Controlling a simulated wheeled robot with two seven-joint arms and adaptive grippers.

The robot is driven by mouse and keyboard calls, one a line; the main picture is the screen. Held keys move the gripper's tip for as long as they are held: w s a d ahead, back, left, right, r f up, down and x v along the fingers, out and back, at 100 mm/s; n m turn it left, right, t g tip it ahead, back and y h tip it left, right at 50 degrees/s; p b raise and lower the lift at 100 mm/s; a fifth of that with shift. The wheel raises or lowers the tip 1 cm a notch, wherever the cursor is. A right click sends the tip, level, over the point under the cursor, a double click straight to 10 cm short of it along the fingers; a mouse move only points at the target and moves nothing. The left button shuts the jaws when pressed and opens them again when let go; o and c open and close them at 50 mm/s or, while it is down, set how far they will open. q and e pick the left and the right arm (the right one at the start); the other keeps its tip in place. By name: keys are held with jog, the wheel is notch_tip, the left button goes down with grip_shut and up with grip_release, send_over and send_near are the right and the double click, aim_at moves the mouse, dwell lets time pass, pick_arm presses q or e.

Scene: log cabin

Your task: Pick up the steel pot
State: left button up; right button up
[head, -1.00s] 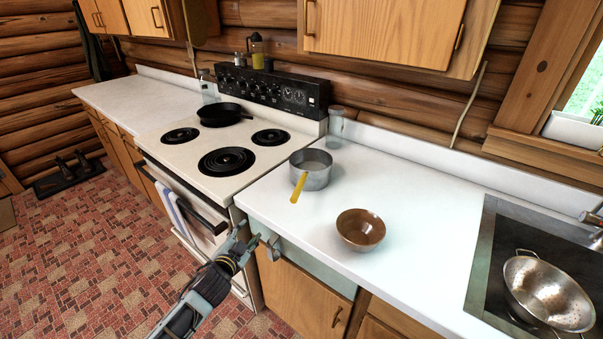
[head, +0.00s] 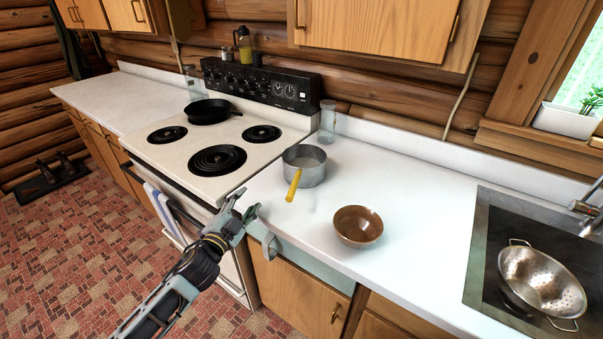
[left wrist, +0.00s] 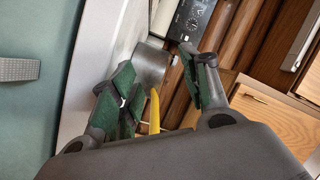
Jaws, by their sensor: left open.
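The steel pot (head: 312,172) stands upright on the white counter, just right of the stove. Its yellow handle (head: 294,186) points toward the counter's front edge. My left gripper (head: 246,204) is open and empty near the counter's front edge, left of the handle and apart from it. In the left wrist view, the pot (left wrist: 152,64) shows beyond the open fingers of the left gripper (left wrist: 165,92), and the yellow handle (left wrist: 154,112) appears between them. My right gripper is not in view.
A brown bowl (head: 358,226) sits on the counter right of the pot, and a clear glass (head: 327,122) stands behind it. The stove (head: 183,146) holds a black skillet (head: 208,111). A colander (head: 541,280) is in the sink at the right. Counter between bowl and sink is clear.

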pick_arm(q)
jog(key=d+r+m+g+h, duration=0.1)
jog(key=m+g+h, duration=0.1)
jog(key=m, duration=0.3)
jog(key=d+r+m+g+h, duration=0.1)
jog(key=m+g+h, duration=0.1)
jog(key=m+h, duration=0.2)
jog(key=s+d+r+m+g+h, duration=0.1)
jog(key=m+g+h, duration=0.2)
jog(key=m, duration=0.3)
jog(key=shift+d+r+m+h, duration=0.35)
jog(key=shift+m+h, duration=0.05)
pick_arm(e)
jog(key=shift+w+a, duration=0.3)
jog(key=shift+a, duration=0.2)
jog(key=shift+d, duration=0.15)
